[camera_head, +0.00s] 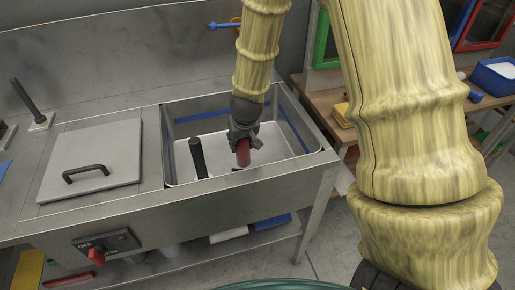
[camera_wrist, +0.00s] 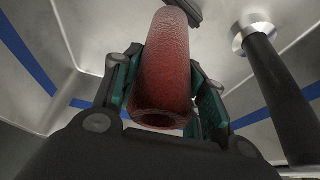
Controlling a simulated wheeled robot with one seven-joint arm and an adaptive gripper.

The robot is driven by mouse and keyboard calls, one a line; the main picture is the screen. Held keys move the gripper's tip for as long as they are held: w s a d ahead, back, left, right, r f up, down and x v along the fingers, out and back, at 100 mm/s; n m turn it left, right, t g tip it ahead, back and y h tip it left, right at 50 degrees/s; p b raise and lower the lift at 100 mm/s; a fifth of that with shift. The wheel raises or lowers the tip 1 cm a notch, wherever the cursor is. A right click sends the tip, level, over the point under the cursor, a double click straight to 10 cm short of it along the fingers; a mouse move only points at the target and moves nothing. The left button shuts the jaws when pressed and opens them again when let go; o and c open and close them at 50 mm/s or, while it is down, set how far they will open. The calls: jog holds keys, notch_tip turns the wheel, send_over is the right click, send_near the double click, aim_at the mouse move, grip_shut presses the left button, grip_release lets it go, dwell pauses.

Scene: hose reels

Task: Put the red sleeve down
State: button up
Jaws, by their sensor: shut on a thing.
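The red sleeve (camera_head: 243,153) is a short hollow tube. My gripper (camera_head: 241,136) is shut on it and holds it inside the steel basin (camera_head: 327,157), over the white tray-like floor. In the wrist view the red sleeve (camera_wrist: 165,75) stands between the teal finger pads of my gripper (camera_wrist: 165,95), its open end towards the camera. Whether its far end touches the floor of the basin cannot be told.
A black upright post (camera_head: 197,158) stands in the basin left of the sleeve; it also shows in the wrist view (camera_wrist: 280,95). A steel lid (camera_head: 92,158) with a black handle lies left of the basin. A wooden bench (camera_head: 324,100) is at the right.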

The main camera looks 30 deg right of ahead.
jog(key=w+d+f, duration=0.1)
jog(key=w+d, duration=0.1)
jog(key=d, duration=0.2)
jog(key=w+d+f+p, duration=0.1)
jog(key=w+d+f, duration=0.1)
jog(key=d, duration=0.3)
jog(key=w+d+f, duration=0.2)
jog(key=d, duration=0.2)
jog(key=shift+w+d+p, duration=0.3)
jog(key=shift+p, duration=0.1)
jog(key=shift+a, duration=0.1)
jog(key=shift+f, duration=0.1)
jog(key=o, duration=1)
jog(key=v, duration=1.2)
